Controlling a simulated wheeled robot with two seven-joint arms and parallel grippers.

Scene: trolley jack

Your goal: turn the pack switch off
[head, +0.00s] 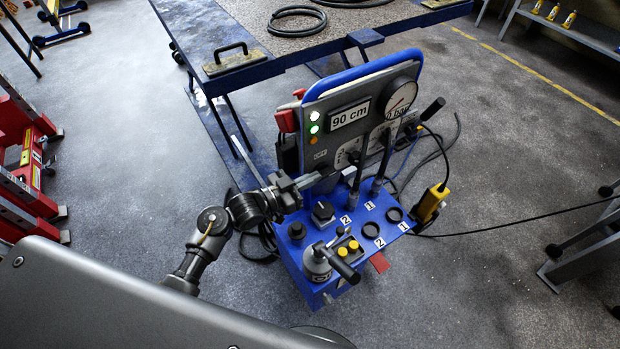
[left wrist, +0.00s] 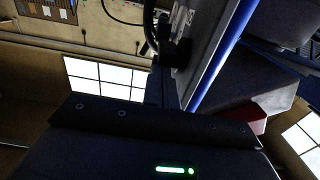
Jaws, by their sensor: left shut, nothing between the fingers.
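The blue trolley unit (head: 293,262) stands on the floor, its grey upright panel (head: 345,98) framed by a blue tube. A small switch area with a tiny label (head: 320,155) sits at the panel's lower left; I cannot read the switch's position. My left gripper (head: 316,179) is shut and empty, its fingertips close to this lower left area. They hide part of it, and I cannot tell if they touch. In the left wrist view the panel's blue edge (left wrist: 215,58) runs diagonally, with dark parts beside it. My right gripper is not in view.
The panel has a "90 cm" display (head: 349,115), a round gauge (head: 399,98) and lit lamps (head: 313,129). A blue-framed table (head: 290,48) stands behind. Cables lie on the floor at right.

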